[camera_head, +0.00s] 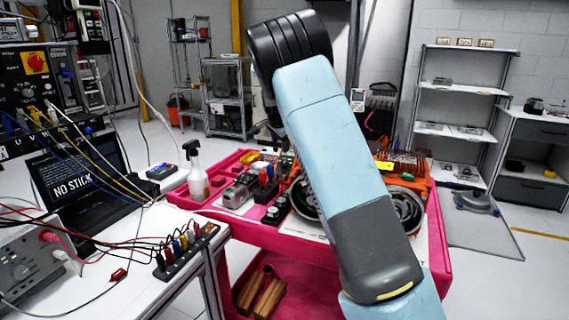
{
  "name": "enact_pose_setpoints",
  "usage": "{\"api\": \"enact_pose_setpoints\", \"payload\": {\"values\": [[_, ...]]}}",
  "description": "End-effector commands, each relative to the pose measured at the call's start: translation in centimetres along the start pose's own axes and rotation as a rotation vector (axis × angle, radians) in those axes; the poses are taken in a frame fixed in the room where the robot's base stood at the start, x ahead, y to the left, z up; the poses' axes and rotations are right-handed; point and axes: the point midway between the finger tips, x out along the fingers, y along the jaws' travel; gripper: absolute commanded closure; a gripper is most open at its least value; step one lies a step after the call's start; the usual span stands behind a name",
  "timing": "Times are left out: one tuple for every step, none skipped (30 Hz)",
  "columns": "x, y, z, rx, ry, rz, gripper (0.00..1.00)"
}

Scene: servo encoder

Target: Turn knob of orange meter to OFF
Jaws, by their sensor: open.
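My arm rises across the middle of the view, bends at a black joint and runs down behind its own pale blue link. Small dark parts of my gripper (272,134) show left of that link, above the back of the pink cart (440,222). The gripper is open; its fingertips are partly hidden and small. I cannot clearly make out an orange meter, its knob or its setting. A small yellow-orange thing (250,157) lies at the cart's back left, and an orange-red thing (405,165) lies at its back right. My arm hides part of the cart top.
A white spray bottle (197,172) stands at the cart's left end. A bench at left holds a laptop (75,180), a row of coloured plugs (187,249) and loose cables. Metal shelves (460,92) stand at the right.

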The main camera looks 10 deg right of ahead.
Motion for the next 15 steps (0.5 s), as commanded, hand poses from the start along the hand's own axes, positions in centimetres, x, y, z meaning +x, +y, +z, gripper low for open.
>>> {"api": "enact_pose_setpoints", "payload": {"values": [[0.6,0.1,0.0,0.000,0.000,0.002,0.41],[0.9,0.1,0.0,0.000,0.000,0.003,0.41],[1.4,0.1,0.0,0.000,0.000,0.003,0.41],[1.8,0.1,0.0,-0.001,-0.001,0.004,0.41],[2.4,0.2,0.0,-0.001,-0.001,0.005,0.41],[3.1,0.2,0.0,-0.002,-0.001,0.005,0.41],[3.6,0.2,0.0,-0.002,-0.001,0.004,0.41],[4.1,0.1,0.0,-0.001,-0.001,0.003,0.41],[4.8,0.2,0.0,-0.001,-0.001,0.004,0.41],[5.3,0.2,0.0,0.000,-0.001,0.004,0.41],[5.8,0.2,-0.1,0.000,-0.001,0.004,0.41],[6.6,0.2,-0.1,0.000,0.000,0.004,0.41],[7.1,0.2,0.0,-0.001,-0.001,0.004,0.41],[7.6,0.2,0.0,-0.001,-0.001,0.004,0.41],[8.3,0.2,0.0,-0.002,-0.001,0.003,0.41]]}}
